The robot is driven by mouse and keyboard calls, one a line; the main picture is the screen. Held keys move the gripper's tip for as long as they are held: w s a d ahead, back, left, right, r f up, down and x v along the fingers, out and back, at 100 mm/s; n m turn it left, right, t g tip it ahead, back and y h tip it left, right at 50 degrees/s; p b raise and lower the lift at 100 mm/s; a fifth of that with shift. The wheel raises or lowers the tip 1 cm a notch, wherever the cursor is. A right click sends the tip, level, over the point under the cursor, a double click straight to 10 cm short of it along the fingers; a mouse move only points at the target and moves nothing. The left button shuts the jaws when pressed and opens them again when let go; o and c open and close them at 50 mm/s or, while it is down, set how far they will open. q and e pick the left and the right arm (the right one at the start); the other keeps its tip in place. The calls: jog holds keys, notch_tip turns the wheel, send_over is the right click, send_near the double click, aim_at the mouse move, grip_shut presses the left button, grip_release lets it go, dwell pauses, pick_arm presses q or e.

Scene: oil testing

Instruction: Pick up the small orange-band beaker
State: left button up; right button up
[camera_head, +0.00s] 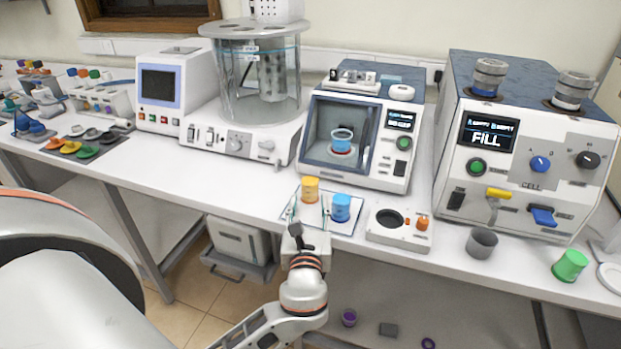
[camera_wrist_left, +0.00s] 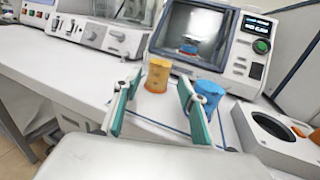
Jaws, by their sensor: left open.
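The small orange-band beaker (camera_head: 310,189) stands upright on a pale tray (camera_head: 345,228) in the middle of the bench, left of a blue beaker (camera_head: 341,208). In the left wrist view the orange beaker (camera_wrist_left: 158,75) shows ahead, between the lines of the fingers. The blue beaker (camera_wrist_left: 206,97) is just beyond the right finger there. My left gripper (camera_head: 307,207) is open and empty at the tray's front, its two teal-padded fingers (camera_wrist_left: 155,103) pointing at the orange beaker. I cannot tell whether a finger touches it. My right gripper does not show.
Behind the tray stands a white machine with a window (camera_head: 340,140) and a blue cup inside. A small white unit with a round well (camera_head: 398,224) is close on the right. The FILL machine (camera_head: 530,150), a grey cup (camera_head: 481,242) and a green beaker (camera_head: 570,265) are further right.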

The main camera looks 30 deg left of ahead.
aim_at(309, 190)
pick_arm(q)
jog(key=shift+x, duration=1.1)
jog(key=x, duration=0.6)
jog(key=c, duration=0.9)
